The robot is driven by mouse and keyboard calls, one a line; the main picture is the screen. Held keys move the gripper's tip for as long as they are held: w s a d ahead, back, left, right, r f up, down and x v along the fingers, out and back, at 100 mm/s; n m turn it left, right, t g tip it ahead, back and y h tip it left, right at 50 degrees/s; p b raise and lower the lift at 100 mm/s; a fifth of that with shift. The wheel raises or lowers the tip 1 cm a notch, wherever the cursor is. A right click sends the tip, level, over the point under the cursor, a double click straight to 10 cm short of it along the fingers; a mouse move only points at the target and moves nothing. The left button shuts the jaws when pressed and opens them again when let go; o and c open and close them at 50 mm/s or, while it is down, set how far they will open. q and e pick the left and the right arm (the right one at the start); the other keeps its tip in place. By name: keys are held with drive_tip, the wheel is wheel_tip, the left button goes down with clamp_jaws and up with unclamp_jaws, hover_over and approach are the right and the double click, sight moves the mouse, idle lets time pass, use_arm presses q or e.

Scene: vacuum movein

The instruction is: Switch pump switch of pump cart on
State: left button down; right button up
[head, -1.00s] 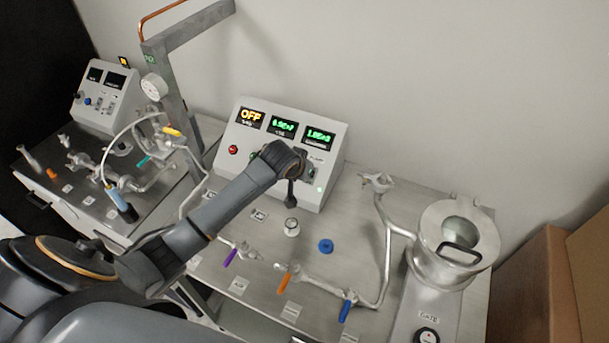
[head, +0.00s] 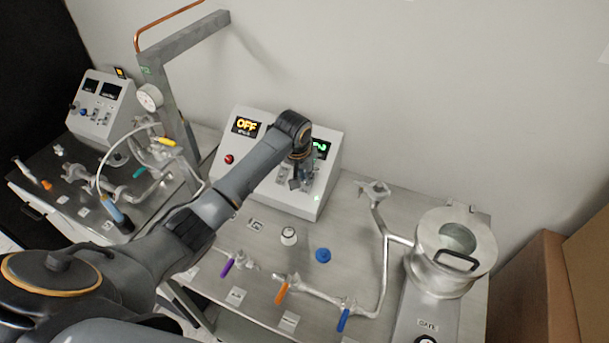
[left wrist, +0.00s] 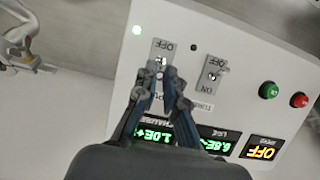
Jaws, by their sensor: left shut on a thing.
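The pump control box (head: 232,173) is a white sloped panel on the metal cart. The left wrist view shows its face upside down, with two switch plates marked OFF and ON. My left gripper (left wrist: 160,84) is at the plate of the pump switch (left wrist: 162,48), its fingertips shut on the switch lever. The fingers cover the lever and the plate's lower part, so I cannot tell the lever's position. The neighbouring switch plate (left wrist: 212,74) is labelled TURBO. In the head view my left gripper (head: 298,180) is in front of the box's right side. My right gripper is not in view.
The yellow speed display (head: 246,125) reads OFF. A green lamp (left wrist: 137,30) is lit near the pump switch. Valves with coloured handles, a blue knob (head: 323,255) and a metal chamber (head: 450,245) stand on the cart. A second box (head: 97,105) stands at the left.

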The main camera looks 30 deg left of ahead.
use_arm(q)
drive_tip(key=c, duration=1.4)
unclamp_jaws()
drive_tip(key=shift+w+f, duration=0.1)
drive_tip(key=shift+c, duration=0.2)
drive_tip(key=v, duration=1.2)
